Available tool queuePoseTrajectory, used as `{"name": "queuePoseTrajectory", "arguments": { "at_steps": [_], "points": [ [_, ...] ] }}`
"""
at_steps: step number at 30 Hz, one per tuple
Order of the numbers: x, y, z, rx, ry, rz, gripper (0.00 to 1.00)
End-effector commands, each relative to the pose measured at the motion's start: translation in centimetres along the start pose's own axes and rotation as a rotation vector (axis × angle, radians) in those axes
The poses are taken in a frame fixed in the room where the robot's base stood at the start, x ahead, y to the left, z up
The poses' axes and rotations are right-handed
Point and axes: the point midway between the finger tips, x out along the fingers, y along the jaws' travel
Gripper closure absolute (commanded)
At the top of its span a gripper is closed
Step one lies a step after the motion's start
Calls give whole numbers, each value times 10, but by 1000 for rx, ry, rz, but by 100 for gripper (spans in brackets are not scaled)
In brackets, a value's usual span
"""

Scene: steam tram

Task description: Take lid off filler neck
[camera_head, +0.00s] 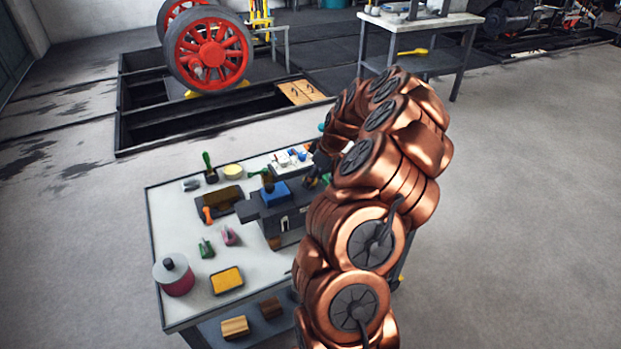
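I cannot pick out a filler neck or its lid for certain. A round dark-red container (176,284) with a grey top and a small knob stands at the front left corner of the workbench (190,315). A dark box-like block (283,222) with a blue piece (275,192) on top is near the bench's middle. My copper arm arches over the bench's right side and hides part of it. My gripper (318,172) seems to be the dark part by the block, partly behind the arm. Its fingers are too small to read, and I cannot tell whether it touches anything.
The bench holds a green-handled brush (209,168), a pale yellow round tin (233,171), a yellow sponge-like block (227,280) and a white tray of small items (293,158). Red wheels (208,50) stand over a floor pit behind. Open floor (530,220) lies to the right.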

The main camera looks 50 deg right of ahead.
Motion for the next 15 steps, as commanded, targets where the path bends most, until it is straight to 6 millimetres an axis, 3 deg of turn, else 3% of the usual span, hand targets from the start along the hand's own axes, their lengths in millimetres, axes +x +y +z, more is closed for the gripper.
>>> {"name": "queuePoseTrajectory", "arguments": {
  "at_steps": [8, 15],
  "points": [
    [4, 0, 0, -1, 1, 2, 25],
    [3, 1, 0, -1, 1, 3, 50]
  ]
}}
